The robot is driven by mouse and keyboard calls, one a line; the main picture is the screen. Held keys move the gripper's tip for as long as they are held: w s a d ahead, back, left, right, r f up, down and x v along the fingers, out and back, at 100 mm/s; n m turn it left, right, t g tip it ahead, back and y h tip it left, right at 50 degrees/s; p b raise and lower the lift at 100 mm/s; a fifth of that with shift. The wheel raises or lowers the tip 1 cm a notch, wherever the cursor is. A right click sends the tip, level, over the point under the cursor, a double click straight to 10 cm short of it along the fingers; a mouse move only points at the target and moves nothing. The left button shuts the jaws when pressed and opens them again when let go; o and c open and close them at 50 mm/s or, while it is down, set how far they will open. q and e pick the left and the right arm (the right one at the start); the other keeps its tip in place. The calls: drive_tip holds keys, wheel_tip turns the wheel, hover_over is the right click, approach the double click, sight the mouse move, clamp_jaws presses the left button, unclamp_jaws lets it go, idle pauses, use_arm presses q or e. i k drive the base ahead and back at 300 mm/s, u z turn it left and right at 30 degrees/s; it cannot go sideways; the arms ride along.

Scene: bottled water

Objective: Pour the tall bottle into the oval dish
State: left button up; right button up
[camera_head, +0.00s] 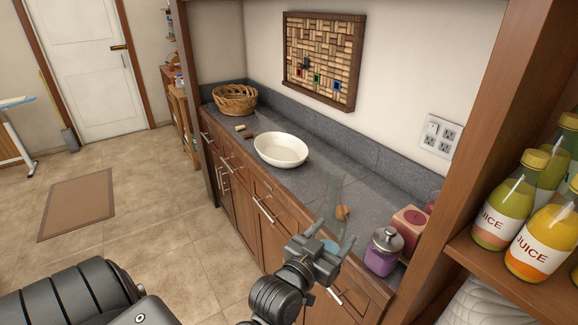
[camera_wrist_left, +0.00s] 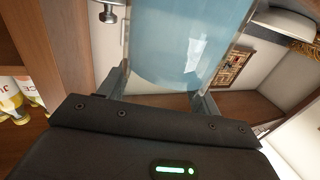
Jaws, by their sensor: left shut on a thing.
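The tall bottle (camera_head: 333,198) is clear and faint in the head view, standing up from between the fingers of my left gripper (camera_head: 331,238). In the left wrist view the bottle (camera_wrist_left: 185,45) fills the top middle, with pale blue contents, and my left gripper (camera_wrist_left: 162,95) is shut around it. The white oval dish (camera_head: 281,150) sits on the grey counter, farther back and left of the bottle, well apart from it. It looks empty. My right gripper is not in view.
A wicker basket (camera_head: 235,99) and small corks (camera_head: 241,128) lie beyond the dish. A purple jar (camera_head: 382,252) and a pink container (camera_head: 409,225) stand right of my gripper. Juice bottles (camera_head: 503,205) fill a wooden shelf (camera_head: 500,268) at right. The counter between bottle and dish is mostly clear.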

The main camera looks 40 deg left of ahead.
sight(283, 151)
drive_tip(key=u, duration=2.4)
drive_tip(key=i, duration=3.2)
drive_tip(key=z, duration=3.3)
